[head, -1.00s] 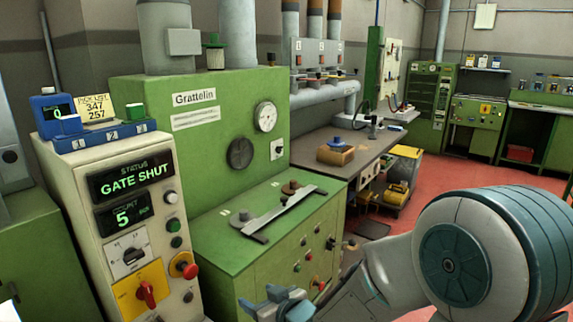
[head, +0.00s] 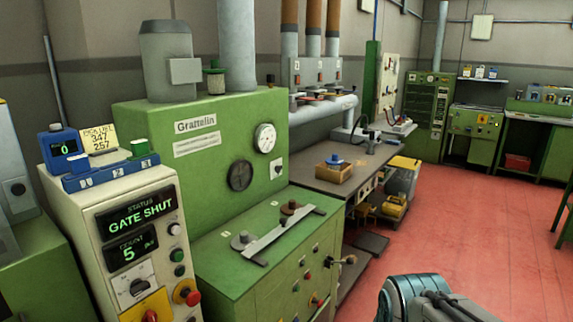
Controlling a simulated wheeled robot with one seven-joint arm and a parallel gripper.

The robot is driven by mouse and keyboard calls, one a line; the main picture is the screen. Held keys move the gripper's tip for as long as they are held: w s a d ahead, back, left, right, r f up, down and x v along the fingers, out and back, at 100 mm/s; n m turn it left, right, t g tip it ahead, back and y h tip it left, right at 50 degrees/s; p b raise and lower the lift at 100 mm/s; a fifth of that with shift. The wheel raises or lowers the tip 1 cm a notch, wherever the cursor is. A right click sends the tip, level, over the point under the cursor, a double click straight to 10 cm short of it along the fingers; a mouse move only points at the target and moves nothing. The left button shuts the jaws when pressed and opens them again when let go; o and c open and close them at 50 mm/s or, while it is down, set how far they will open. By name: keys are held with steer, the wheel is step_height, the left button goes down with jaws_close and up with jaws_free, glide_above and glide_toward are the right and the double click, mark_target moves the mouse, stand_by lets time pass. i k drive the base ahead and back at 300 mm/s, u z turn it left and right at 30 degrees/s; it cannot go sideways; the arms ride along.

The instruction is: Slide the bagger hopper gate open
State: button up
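The control console (head: 110,200) stands at the left with a lit display (head: 137,207) reading "STATUS GATE SHUT". Below it a second display (head: 132,248) shows 5. I cannot make out for sure which part is the bagger hopper gate. The green "Grattelin" machine (head: 215,165) stands beside the console, with a flat metal bar (head: 282,236) across its lower green top. My gripper is not in view; only a teal and grey part of my arm shows at the bottom right, apart from the machine.
A wooden box (head: 333,176) with a blue thing in it sits on the bench (head: 320,180) behind the machine. A knobbed handle (head: 346,260) sticks out near the machine's right side. A yellow-lidded bin (head: 403,165) stands beyond. The red floor (head: 460,220) at the right is clear.

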mark_target(18, 192)
steer(key=k, duration=0.5)
steer(key=u, duration=0.25)
steer(key=i, duration=0.45)
steer(key=u, duration=1.55)
